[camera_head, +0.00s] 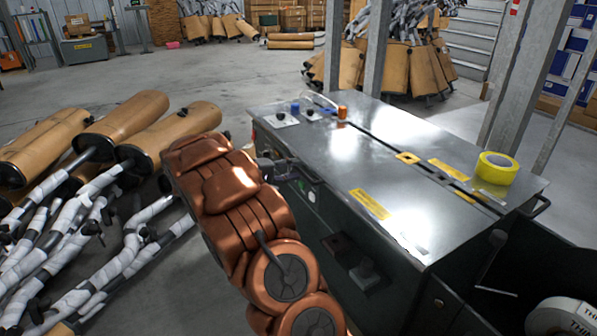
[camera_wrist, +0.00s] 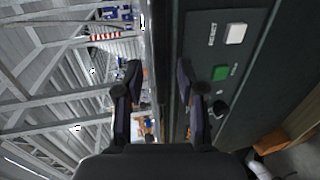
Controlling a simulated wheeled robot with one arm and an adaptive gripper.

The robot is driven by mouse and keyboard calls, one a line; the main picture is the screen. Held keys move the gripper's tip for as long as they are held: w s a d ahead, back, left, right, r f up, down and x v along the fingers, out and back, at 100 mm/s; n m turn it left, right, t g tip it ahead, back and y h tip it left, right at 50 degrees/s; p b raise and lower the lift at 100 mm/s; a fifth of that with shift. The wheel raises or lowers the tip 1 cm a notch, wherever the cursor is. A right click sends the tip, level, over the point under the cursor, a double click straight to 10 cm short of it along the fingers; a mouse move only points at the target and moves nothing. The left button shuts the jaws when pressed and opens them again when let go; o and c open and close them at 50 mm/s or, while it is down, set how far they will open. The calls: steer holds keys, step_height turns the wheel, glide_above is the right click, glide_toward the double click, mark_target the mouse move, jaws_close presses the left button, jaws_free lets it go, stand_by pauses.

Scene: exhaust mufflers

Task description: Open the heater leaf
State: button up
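The heater is a dark box with a shiny steel top (camera_head: 330,165), split lengthwise by a dark slot. Its near leaf (camera_head: 385,200) lies flat and level with the far leaf (camera_head: 420,140). My gripper (camera_head: 278,168) is at the left side of the near leaf, partly hidden by my copper arm. In the wrist view my gripper (camera_wrist: 159,75) is open, its fingers apart. A dark edge of the heater (camera_wrist: 162,40) runs between the fingers in that view; I cannot tell whether they touch it. The heater's side panel (camera_wrist: 235,60) is right of the fingers.
Yellow tape (camera_head: 497,168) lies on the steel top. Orange and blue knobs (camera_head: 342,113) stand at its far left corner. A black handle (camera_head: 537,206) is at the right end. Wrapped mufflers (camera_head: 120,125) crowd the floor at left. Steel posts (camera_head: 376,45) rise behind.

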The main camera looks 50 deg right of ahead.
steer(key=shift+x, duration=0.95)
jaws_close()
